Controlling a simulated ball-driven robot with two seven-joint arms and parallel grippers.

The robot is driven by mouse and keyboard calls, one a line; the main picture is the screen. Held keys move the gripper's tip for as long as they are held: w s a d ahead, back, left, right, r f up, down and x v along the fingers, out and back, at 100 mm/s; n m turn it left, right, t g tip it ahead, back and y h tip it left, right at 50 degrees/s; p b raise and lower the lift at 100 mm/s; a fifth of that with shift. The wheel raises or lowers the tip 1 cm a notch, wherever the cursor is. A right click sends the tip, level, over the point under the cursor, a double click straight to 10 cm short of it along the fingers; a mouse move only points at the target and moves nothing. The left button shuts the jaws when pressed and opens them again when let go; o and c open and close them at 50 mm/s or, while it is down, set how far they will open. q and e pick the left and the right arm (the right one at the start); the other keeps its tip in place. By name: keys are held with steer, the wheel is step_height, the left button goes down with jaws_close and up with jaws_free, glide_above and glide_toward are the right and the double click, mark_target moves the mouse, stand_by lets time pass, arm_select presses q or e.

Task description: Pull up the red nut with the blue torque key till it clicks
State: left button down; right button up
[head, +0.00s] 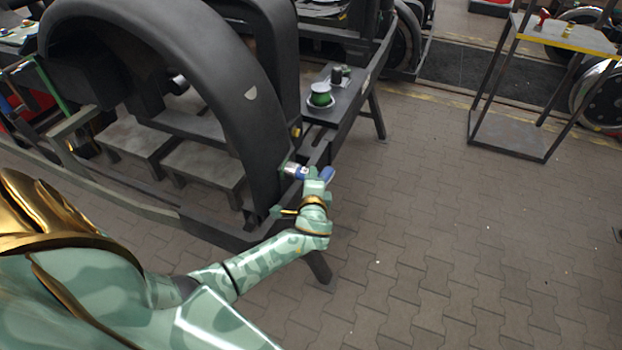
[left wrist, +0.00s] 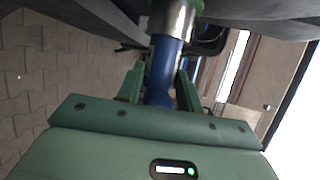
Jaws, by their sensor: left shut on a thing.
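The blue torque key (head: 328,174) is in my left gripper (head: 316,183), beside the lower end of the big dark curved frame. In the left wrist view, the fingers of my left gripper (left wrist: 159,88) are on either side of the key's blue handle (left wrist: 163,65). The key's silver head (left wrist: 172,20), with a green part at its end, points away from the gripper toward the dark frame. In the head view the key's head reaches the frame's side. I cannot make out the red nut; whether the key sits on it I cannot tell. My right gripper is not in view.
The dark curved frame (head: 215,75) fills the left and middle. A dark bench (head: 345,105) behind the key carries a green-and-white spool (head: 320,95) and small dark items. A metal rack (head: 510,135) stands at right. The paved floor (head: 440,220) is clear.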

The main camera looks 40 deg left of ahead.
arm_select(q)
steer(key=shift+w+d, duration=0.2)
steer(key=shift+d, duration=0.45)
steer(key=shift+w+d+b, duration=0.15)
steer(key=shift+w+d, duration=0.05)
steer(key=shift+d, duration=0.55)
steer(key=shift+w+d+b, duration=0.15)
steer(key=shift+d, duration=0.6)
steer(key=shift+w+d+b, duration=0.15)
steer(key=shift+w+d, duration=0.05)
steer(key=shift+d, duration=0.55)
steer(key=shift+r, duration=0.1)
